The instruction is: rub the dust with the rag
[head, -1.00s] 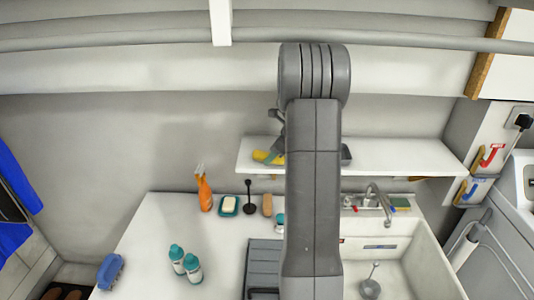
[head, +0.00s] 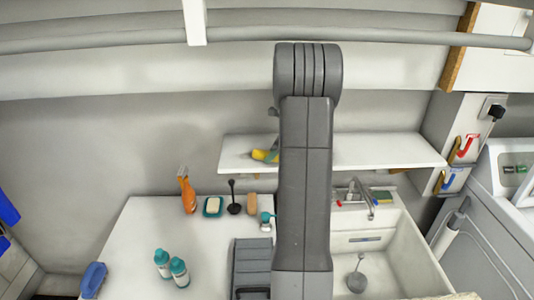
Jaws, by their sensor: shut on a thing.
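My arm rises through the middle of the head view and bends away at the top. It hides my gripper and whatever it holds. A white wall shelf (head: 385,151) runs behind the arm. A yellow thing with a grey part (head: 262,155) is at the shelf's left part, partly behind the arm; I cannot tell what it is. I cannot make out a rag or any dust.
Below the shelf, the white counter (head: 125,240) holds an orange spray bottle (head: 187,190), a soap dish (head: 212,207), two teal-capped bottles (head: 171,268) and a blue brush (head: 93,279). A sink (head: 385,265) with a faucet (head: 362,198) is at the right.

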